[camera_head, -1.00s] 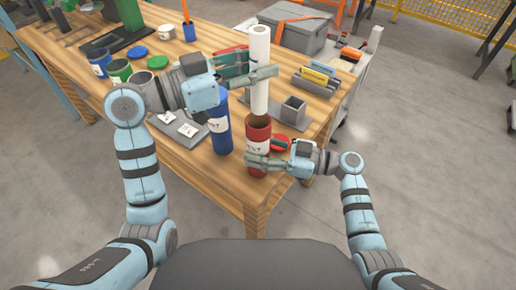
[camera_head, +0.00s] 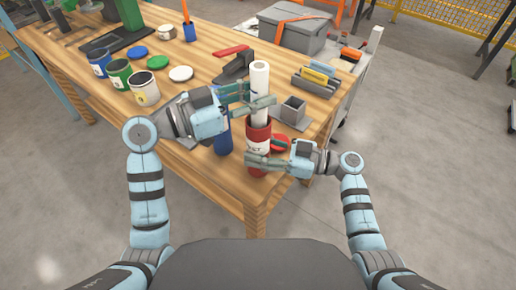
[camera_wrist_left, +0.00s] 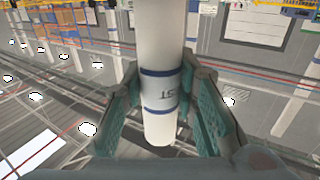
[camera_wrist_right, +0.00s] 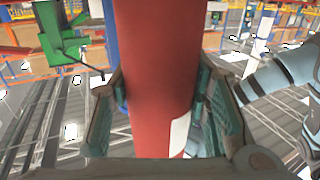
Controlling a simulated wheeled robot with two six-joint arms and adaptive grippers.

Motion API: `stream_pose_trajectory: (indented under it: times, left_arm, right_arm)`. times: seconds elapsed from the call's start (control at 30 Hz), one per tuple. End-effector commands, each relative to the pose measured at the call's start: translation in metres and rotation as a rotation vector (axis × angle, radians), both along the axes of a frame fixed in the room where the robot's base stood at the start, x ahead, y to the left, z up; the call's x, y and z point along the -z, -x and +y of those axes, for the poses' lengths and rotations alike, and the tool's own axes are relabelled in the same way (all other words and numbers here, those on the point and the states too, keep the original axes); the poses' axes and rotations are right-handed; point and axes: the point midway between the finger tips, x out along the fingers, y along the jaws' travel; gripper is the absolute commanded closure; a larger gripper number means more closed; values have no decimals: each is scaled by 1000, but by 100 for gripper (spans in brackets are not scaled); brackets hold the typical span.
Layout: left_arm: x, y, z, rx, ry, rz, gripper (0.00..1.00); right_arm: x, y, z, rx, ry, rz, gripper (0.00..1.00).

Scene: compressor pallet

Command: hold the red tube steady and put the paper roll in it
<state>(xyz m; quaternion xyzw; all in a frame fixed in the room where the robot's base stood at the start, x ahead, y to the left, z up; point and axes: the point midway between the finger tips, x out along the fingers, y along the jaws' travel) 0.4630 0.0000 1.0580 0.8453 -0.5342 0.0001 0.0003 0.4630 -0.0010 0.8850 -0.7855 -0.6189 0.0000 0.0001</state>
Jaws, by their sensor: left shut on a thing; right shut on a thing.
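The white paper roll (camera_head: 260,78) stands upright over the red tube (camera_head: 258,132), its lower end down in the tube's mouth, so that part is hidden. My left gripper (camera_head: 256,100) is shut on the roll a little above the tube's rim. In the left wrist view the roll (camera_wrist_left: 163,95), with blue bands, passes between both fingers. My right gripper (camera_head: 262,163) is shut around the lower part of the tube, which stands upright near the table's front edge. In the right wrist view the red tube (camera_wrist_right: 158,75) fills the space between the fingers.
A blue tube (camera_head: 222,143) stands close left of the red tube, partly behind my left gripper. A grey square holder (camera_head: 292,112) and a rack (camera_head: 315,80) are to the right. Several paint cans, one white (camera_head: 145,88), stand at the left. A grey case (camera_head: 295,30) is behind.

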Motion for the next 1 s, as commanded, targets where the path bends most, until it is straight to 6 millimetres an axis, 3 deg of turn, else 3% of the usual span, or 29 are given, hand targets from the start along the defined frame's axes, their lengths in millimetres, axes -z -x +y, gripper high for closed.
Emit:
stream_pose_trajectory:
  times: [0.2, 0.23, 0.37, 0.73, 0.87, 1.0]
  left_arm:
    - [0, 0, 0, 0, 0, 0, 100]
    - [0, 0, 0, 0, 0, 0, 70]
    - [0, 0, 0, 0, 0, 0, 50]
    - [1, 2, 7, -3, -1, 0, 50]
    - [2, 14, 31, -3, -8, -1, 50]
    - [3, 31, 68, -3, -10, 2, 50]
  right_arm:
    - [0, 0, 0, 0, 1, 1, 84]
    - [0, 0, 0, 0, 1, 1, 84]
    - [0, 0, 0, 0, 1, 1, 84]
    - [0, 0, 0, 0, 1, 1, 84]
    - [0, 0, 0, 0, 1, 1, 84]
    - [1, 0, 0, 0, 1, 1, 84]
